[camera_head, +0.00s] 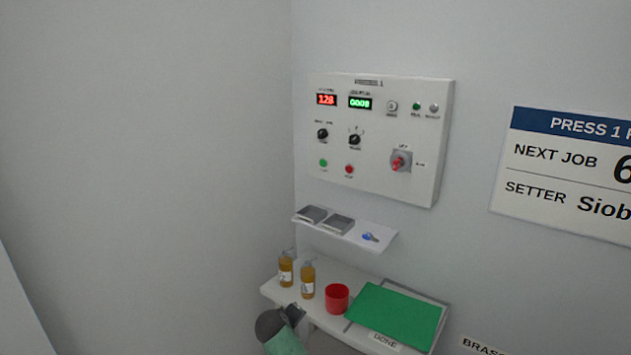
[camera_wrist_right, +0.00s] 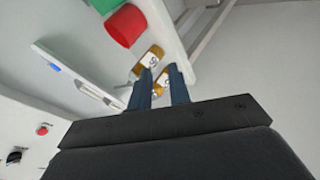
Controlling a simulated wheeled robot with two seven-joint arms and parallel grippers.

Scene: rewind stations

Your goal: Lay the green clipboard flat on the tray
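The green clipboard (camera_head: 395,315) lies on the grey tray (camera_head: 418,291) at the right of the lower shelf and looks flat. The tray's rim shows behind it and at its right. A green corner of the clipboard (camera_wrist_right: 103,5) shows at the top of the right wrist view. My right gripper (camera_head: 297,311) is at the shelf's front left, near the bottles and apart from the clipboard. In the wrist view its two blue fingers (camera_wrist_right: 160,85) stand apart with nothing gripped; bottles show beyond them. My left gripper is not in view.
Two amber bottles (camera_head: 286,270) (camera_head: 307,281) and a red cup (camera_head: 337,297) stand left of the tray on the lower shelf (camera_head: 330,272). A DONE label (camera_head: 385,341) is on the front edge. A small upper shelf (camera_head: 346,232) and a control panel (camera_head: 385,140) are above.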

